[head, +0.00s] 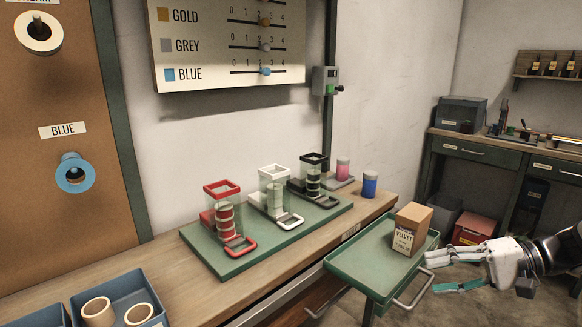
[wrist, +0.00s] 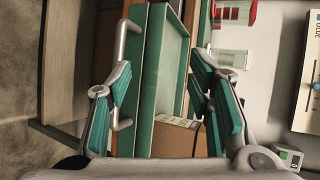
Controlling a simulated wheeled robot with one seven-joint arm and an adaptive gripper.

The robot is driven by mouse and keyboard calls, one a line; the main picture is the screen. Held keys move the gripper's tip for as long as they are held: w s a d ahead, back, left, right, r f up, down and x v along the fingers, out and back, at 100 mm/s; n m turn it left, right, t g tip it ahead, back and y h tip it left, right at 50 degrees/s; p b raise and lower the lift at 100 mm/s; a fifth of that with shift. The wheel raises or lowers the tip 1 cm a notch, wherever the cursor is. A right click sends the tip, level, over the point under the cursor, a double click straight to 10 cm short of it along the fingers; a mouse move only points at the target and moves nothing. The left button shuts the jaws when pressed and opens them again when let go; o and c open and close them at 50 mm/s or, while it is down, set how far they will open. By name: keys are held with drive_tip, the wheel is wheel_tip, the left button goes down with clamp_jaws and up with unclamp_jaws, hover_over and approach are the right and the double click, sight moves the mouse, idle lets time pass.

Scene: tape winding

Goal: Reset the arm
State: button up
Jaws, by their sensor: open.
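My gripper (head: 449,273) is at the right of the head view, with its two fingers spread and nothing between them. It is beside the right end of a green tray (head: 352,264). A brown box labelled VELVET (head: 411,228) stands on that tray, just left of my fingers and apart from them as far as the head view shows. In the wrist view my open gripper (wrist: 165,95) frames the green tray (wrist: 165,60), and part of the brown box (wrist: 175,138) shows low between the fingers.
A green board (head: 225,264) on the wooden bench (head: 170,268) carries red, white and black holders with discs. A blue bin (head: 70,310) holds cream rings. A slider panel (head: 230,40) hangs on the wall.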

drive_tip(key=s+a+r+n+g+h, duration=0.2)
drive_tip(key=s+a+r+g+h, duration=0.1)
drive_tip(key=s+a, duration=0.35)
drive_tip(key=s+a+r+n+g+h, duration=0.1)
drive_tip(key=s+a+r+g+h, duration=0.3)
drive_tip(key=a, duration=0.4)
drive_tip(key=s+n+t+h, duration=0.25)
drive_tip(key=s+h, duration=0.35)
drive_tip(key=s, duration=1.1)
wheel_tip(320, 180, up, 25)
drive_tip(key=t+p, duration=0.4)
drive_tip(key=p, duration=1.8)
drive_tip(key=shift+p, duration=0.35)
